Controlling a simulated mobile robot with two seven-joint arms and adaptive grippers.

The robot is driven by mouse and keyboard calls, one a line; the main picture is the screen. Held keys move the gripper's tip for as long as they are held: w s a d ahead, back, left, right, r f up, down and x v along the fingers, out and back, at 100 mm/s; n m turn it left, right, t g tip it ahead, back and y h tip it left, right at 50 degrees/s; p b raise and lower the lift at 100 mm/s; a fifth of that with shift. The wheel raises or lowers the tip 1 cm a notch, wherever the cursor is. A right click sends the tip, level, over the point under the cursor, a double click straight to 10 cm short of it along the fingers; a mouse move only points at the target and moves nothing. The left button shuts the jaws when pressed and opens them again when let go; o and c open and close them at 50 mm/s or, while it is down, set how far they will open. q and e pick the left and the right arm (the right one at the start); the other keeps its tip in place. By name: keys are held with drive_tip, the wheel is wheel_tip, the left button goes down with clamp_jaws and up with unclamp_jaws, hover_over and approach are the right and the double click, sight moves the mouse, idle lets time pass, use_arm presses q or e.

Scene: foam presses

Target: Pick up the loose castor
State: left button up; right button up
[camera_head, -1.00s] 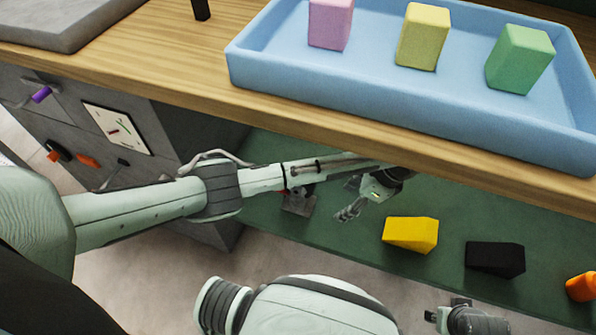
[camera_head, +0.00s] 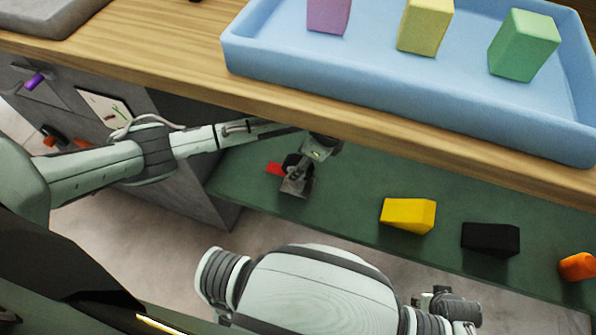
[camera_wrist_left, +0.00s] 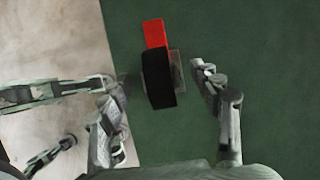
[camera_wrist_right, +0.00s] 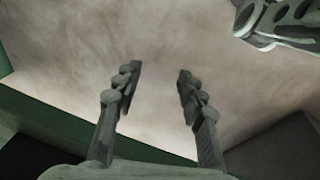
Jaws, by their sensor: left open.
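The loose castor (camera_wrist_left: 158,80) has a black wheel, a grey metal plate and a red tab. It lies on the green lower shelf. It also shows in the head view (camera_head: 291,168), partly hidden by my left gripper (camera_head: 297,180). In the left wrist view my left gripper (camera_wrist_left: 165,95) is open, with one finger on each side of the castor and visible gaps; I cannot tell its exact height above the shelf. My right gripper (camera_wrist_right: 157,80) is open and empty over bare floor.
The green shelf (camera_head: 350,205) sits under a wooden worktop (camera_head: 180,75), whose edge overhangs my left arm. A yellow block (camera_head: 407,215), a black block (camera_head: 490,239) and an orange piece (camera_head: 577,266) lie to the right. A blue tray (camera_head: 400,80) with foam blocks stands above.

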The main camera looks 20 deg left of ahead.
use_arm(q)
drive_tip(key=x, duration=0.4)
drive_tip(key=shift+s, duration=0.1)
drive_tip(key=shift+a+f, duration=0.2)
drive_tip(key=shift+f, duration=0.2)
use_arm(e)
drive_tip(key=shift+w+a+r, duration=0.15)
drive_tip(key=shift+w+r, duration=0.4)
drive_tip(key=shift+r, duration=0.3)
use_arm(q)
drive_tip(key=shift+r, duration=0.1)
clamp_jaws()
